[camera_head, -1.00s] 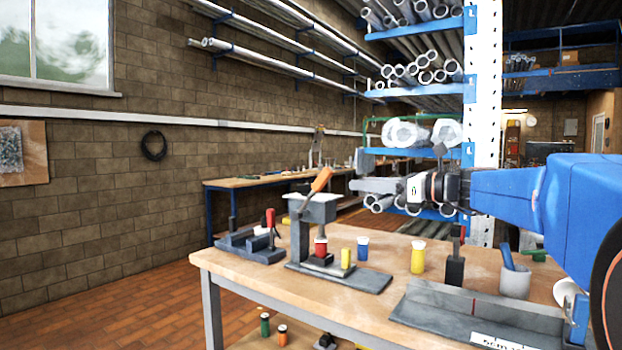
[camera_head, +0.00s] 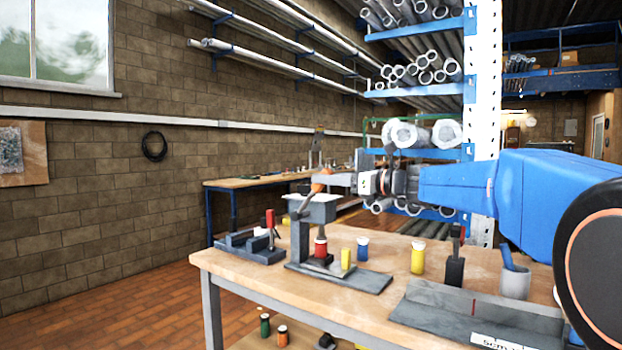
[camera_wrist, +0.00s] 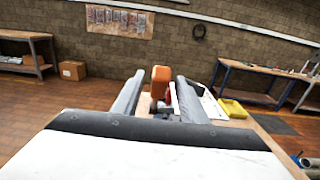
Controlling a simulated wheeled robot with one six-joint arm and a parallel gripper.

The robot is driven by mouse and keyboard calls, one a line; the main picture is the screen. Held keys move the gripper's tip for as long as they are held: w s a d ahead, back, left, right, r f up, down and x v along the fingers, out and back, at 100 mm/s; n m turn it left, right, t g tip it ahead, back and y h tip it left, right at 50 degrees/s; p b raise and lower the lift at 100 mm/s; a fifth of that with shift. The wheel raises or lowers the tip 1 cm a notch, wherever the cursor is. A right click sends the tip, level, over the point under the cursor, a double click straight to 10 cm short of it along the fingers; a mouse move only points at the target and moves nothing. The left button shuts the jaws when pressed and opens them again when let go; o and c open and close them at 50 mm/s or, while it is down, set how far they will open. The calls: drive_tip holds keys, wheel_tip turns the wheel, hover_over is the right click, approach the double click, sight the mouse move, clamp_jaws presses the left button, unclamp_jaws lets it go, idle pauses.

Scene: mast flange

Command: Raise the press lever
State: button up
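The press (camera_head: 322,212) stands on the near bench, with a grey head on a dark column and base. Its lever has a grey rod and an orange handle (camera_head: 317,188), slanting up to the right. My gripper (camera_head: 328,181) is at the upper part of the handle and hides its top end in the head view. In the wrist view the orange handle (camera_wrist: 160,80) stands between the two grey fingers of my gripper (camera_wrist: 159,86). The fingers are apart, with a gap visible on the left; contact on the right is unclear.
A red-capped piece (camera_head: 320,246) sits under the press head. Yellow (camera_head: 418,257) and blue (camera_head: 362,248) containers stand to the right. A dark fixture with a red handle (camera_head: 270,218) is left of the press. A grey cup (camera_head: 515,283) stands further right.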

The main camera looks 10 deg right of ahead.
sight(311, 194)
drive_tip(key=shift+x, duration=3)
clamp_jaws()
